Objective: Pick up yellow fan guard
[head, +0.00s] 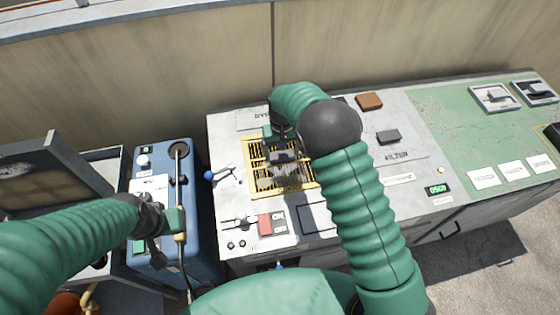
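The yellow fan guard (259,170) is a square yellow frame with dark slats, lying on the grey top of the bench left of centre. My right gripper (281,172) is over the guard, reaching down from above. It hides part of the guard's middle, and I cannot tell whether its fingers are apart or closed on the slats. My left gripper (172,240) is over the front of the blue unit, beside a thin upright rod or cable. Its fingers are dark and small, and their opening is unclear.
A red switch (265,224) and a blue-knobbed lever (210,175) are near the guard. The blue unit (205,235) stands left of the bench, beside an open-lidded box (60,165). Brown (369,101) and dark (388,137) blocks lie to the right. A wall closes the back.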

